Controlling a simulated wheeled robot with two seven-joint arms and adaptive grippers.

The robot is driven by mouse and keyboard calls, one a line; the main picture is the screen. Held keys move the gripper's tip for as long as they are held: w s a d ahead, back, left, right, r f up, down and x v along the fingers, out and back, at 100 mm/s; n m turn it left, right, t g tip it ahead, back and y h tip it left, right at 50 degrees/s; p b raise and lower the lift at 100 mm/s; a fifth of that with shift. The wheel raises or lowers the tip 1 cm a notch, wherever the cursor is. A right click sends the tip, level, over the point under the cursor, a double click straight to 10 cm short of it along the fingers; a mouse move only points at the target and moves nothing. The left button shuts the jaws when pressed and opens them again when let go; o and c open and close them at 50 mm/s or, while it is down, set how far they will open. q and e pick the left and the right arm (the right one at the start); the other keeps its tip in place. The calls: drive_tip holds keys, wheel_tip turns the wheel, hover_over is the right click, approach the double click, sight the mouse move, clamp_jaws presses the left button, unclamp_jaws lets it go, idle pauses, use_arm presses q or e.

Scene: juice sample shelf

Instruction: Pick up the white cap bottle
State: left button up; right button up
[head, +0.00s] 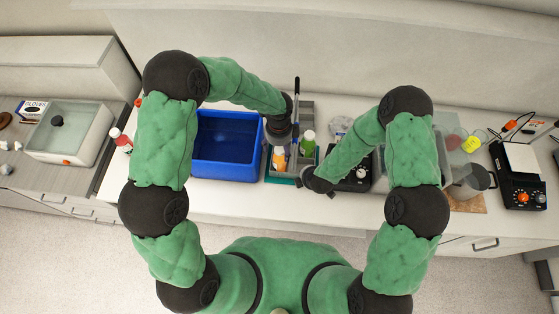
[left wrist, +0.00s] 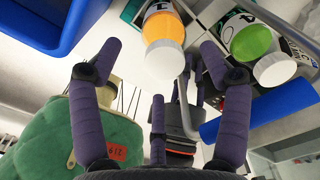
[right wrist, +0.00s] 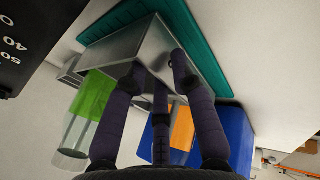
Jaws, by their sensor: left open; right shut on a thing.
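A blue bin (head: 228,172) stands left of the rack. A black device (head: 358,178) is just right of my right gripper, with a clear container beyond. A red-capped bottle (head: 119,137) lies near the counter's left end. A second black device (head: 520,190) stands far right.

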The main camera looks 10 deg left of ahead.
use_arm(q)
drive_tip(key=shift+w+d+f, duration=0.1)
drive_tip(key=shift+f, duration=1.25)
use_arm(e)
drive_tip(key=shift+w, duration=0.1)
use_arm(q)
clamp_jaws()
drive_tip(key=shift+r, duration=0.1)
wheel_tip(320, 180, up, 28)
use_arm(e)
drive_tip(key=shift+s, duration=0.2)
use_arm(q)
drive_tip(key=shift+r, duration=1.5)
use_arm(e)
drive_tip(key=shift+f, duration=0.1)
